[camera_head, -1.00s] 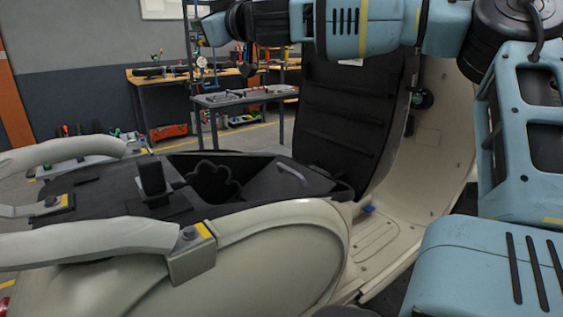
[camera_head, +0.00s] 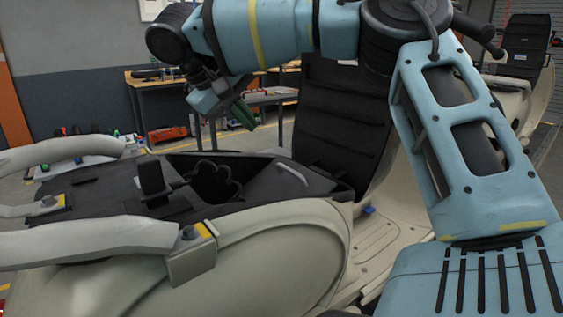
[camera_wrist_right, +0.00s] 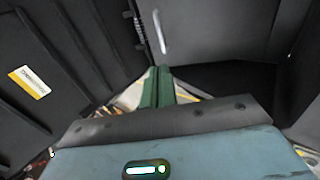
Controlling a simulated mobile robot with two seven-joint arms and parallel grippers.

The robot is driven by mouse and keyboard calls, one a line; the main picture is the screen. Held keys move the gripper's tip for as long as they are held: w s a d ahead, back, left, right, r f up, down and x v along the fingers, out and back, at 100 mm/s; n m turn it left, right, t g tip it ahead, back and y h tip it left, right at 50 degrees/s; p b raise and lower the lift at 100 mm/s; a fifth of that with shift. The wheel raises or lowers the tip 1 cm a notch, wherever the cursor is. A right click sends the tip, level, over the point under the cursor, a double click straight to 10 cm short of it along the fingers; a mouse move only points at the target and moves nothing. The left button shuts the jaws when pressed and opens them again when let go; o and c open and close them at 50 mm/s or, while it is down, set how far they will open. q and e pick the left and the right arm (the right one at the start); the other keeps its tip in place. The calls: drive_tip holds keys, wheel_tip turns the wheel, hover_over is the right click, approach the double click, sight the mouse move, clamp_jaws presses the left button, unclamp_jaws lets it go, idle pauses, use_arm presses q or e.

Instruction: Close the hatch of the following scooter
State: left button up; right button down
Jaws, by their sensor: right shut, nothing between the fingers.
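The cream scooter (camera_head: 290,240) has an open black compartment (camera_head: 255,165) on top, with a cup-shaped recess and a pale handle (camera_head: 291,174). The ribbed black panel (camera_head: 340,125), which looks like the hatch, stands raised at the compartment's far right end. The labelled dark panel (camera_wrist_right: 45,80) at left in the wrist view seems to be the same hatch, and the handle (camera_wrist_right: 160,32) shows there too. My right gripper (camera_head: 243,113), with green fingers, is shut and empty, above and behind the compartment, left of the raised hatch. My left gripper is not in view.
Pale curved rails (camera_head: 90,235) with yellow-marked brackets run along the left of the scooter. A workbench (camera_head: 155,100) and a grey cart stand behind. Another scooter (camera_head: 520,80) with a raised black panel stands at the back right.

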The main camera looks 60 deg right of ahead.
drive_tip(key=p, duration=0.2)
approach(296, 164)
drive_tip(key=s+f, duration=0.1)
drive_tip(key=a+f, duration=0.1)
drive_tip(key=s+f, duration=0.1)
drive_tip(key=shift+s+a+f, duration=0.3)
drive_tip(key=shift+a+f, duration=0.05)
drive_tip(key=shift+a, duration=0.05)
drive_tip(key=s+d+f+y+b, duration=0.1)
drive_tip(key=d+f+y, duration=0.1)
drive_tip(key=f, duration=0.3)
drive_tip(key=s+d+f+t+y+b, duration=0.1)
drive_tip(key=d+f+y, duration=0.2)
drive_tip(key=f, duration=0.2)
drive_tip(key=shift+f+y, duration=0.2)
drive_tip(key=shift+y, duration=0.1)
drive_tip(key=shift+d+f, duration=0.1)
drive_tip(key=shift+d, duration=0.05)
drive_tip(key=r, duration=0.2)
drive_tip(key=a+r, duration=0.1)
drive_tip(key=r, duration=0.5)
drive_tip(key=shift+w+a+r, duration=0.15)
drive_tip(key=shift+w+r, duration=0.1)
drive_tip(key=shift+w, duration=0.05)
